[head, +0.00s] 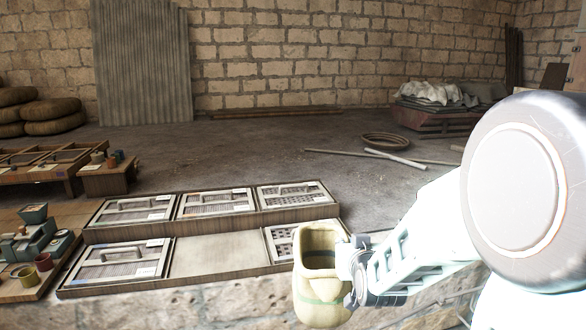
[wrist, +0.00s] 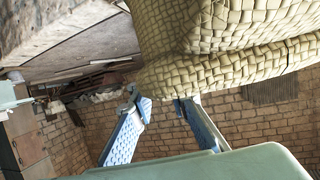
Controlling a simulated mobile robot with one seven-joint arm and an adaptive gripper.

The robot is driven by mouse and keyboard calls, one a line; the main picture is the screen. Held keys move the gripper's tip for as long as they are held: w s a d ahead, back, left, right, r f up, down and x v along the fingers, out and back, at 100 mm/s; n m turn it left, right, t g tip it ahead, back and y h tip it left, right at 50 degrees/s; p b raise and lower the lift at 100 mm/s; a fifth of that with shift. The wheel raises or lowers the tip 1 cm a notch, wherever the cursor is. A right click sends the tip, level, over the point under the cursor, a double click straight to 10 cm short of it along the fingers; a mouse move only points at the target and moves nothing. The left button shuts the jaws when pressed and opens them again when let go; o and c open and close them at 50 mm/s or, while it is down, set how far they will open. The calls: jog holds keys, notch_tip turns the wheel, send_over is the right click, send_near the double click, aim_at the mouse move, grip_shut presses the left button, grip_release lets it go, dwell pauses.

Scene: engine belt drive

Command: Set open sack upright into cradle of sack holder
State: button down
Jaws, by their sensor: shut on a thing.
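The open sack (head: 321,285) is pale yellow-tan with a green band low on its side. In the head view it hangs roughly upright, mouth up, in front of the long bench. My gripper (head: 357,277) is shut on the sack's right side near the rim. In the wrist view the sack's woven wall (wrist: 235,60) fills the upper right. The blue fingers of my gripper (wrist: 160,100) reach up to the sack's edge there; the exact grip is partly hidden. I cannot make out a sack holder or its cradle for certain in either view.
A stone-fronted bench carries framed mesh trays (head: 215,203) with a bare panel (head: 213,256) between the front ones. Green equipment (head: 37,238) and small cups stand at the left. Poles (head: 395,158) and a basket ring (head: 386,142) lie on the floor behind.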

notch_tip(320, 180, up, 6)
jog(key=p, duration=0.4)
jog(key=shift+f, duration=0.25)
